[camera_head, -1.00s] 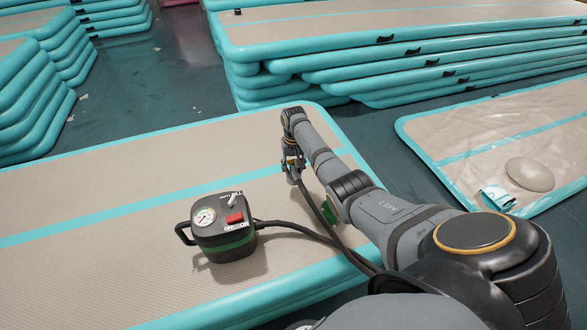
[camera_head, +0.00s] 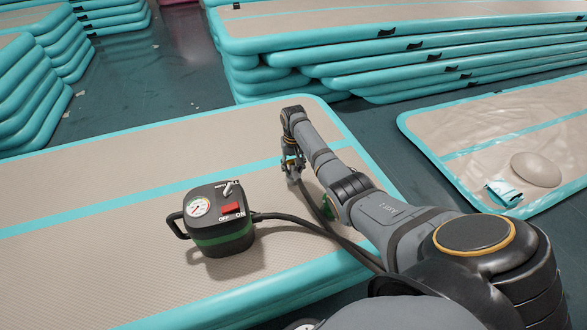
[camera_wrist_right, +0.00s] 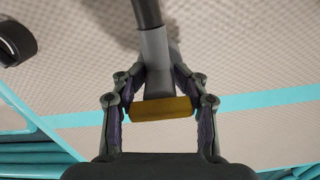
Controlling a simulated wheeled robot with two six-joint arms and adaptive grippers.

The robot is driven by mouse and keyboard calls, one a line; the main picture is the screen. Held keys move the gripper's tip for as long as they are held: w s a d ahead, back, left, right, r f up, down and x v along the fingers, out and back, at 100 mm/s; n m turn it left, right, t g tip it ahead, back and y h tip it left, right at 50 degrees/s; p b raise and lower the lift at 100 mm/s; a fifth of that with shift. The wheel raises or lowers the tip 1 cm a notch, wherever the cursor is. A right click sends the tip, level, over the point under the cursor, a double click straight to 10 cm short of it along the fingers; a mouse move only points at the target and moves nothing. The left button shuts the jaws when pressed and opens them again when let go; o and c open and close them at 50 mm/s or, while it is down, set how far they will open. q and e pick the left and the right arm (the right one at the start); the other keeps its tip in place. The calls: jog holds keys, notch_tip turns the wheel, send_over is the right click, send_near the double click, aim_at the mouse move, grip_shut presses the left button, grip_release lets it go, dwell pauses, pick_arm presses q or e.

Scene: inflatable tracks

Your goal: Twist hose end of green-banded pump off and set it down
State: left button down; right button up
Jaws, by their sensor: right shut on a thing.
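The green-banded pump (camera_head: 218,220) is a dark box with a gauge, a red switch and a side handle. It stands on the beige inflatable track (camera_head: 120,262). Its black hose (camera_head: 300,225) runs right toward my right arm. My right gripper (camera_head: 292,172) is over the track, right of the pump. In the right wrist view my right gripper (camera_wrist_right: 160,100) is shut on the hose end (camera_wrist_right: 156,60), a grey fitting with a yellow-brown collar (camera_wrist_right: 160,108) between the fingers. What lies under the fitting is hidden. My left gripper is not in view.
Stacked tracks (camera_head: 420,62) stand at the back, with another stack (camera_head: 30,95) at the left. A slack, wrinkled track (camera_head: 500,135) with a round bulge lies at the right. The track left of the pump is clear.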

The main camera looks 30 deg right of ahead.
jog(key=shift+f, duration=0.6)
dwell(0.4)
jog(key=o, duration=1.4)
jog(key=shift+c, duration=0.2)
notch_tip(320, 180, up, 12)
jog(key=shift+r, duration=0.1)
